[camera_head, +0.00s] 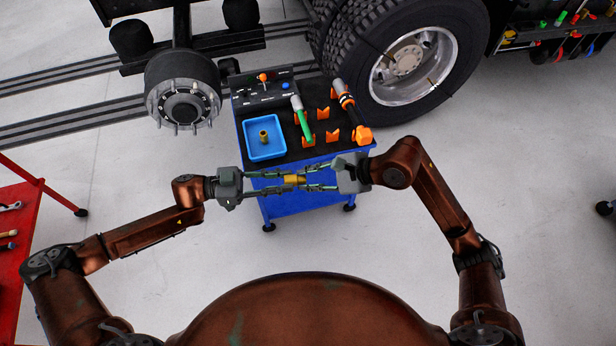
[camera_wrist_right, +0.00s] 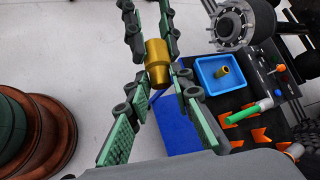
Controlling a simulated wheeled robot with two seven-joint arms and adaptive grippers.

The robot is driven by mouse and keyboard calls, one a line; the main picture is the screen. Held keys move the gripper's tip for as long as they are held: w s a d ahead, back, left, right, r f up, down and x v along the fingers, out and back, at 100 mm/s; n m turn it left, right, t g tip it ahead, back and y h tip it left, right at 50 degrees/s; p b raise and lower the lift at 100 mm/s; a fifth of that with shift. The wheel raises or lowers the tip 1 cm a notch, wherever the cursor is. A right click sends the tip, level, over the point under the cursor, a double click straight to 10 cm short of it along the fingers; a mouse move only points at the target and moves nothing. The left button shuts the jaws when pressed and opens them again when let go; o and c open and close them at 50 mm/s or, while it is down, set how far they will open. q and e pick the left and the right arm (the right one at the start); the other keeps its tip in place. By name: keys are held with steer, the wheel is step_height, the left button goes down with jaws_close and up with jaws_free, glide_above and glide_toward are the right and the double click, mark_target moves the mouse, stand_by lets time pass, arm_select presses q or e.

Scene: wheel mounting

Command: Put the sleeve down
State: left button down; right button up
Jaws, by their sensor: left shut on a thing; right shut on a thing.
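A brass sleeve (camera_head: 293,180) is held in the air in front of the blue cart, between my two grippers. The fingers partly hide the sleeve. A second brass piece (camera_head: 264,136) stands in the blue tray (camera_head: 282,151) on the cart; it also shows in the right wrist view (camera_wrist_right: 222,72).
The cart top (camera_head: 290,165) also holds a control box (camera_head: 262,97), a green-handled tool (camera_head: 300,118), several orange holders and an orange-black tool (camera_head: 345,101). A wheel hub with studs (camera_head: 184,105) and a large tyre (camera_head: 402,65) stand behind. A red cart (camera_head: 30,215) is at left.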

jaws_close()
arm_select(q)
steer(key=c, duration=1.5)
jaws_free()
steer(key=shift+c, duration=0.2)
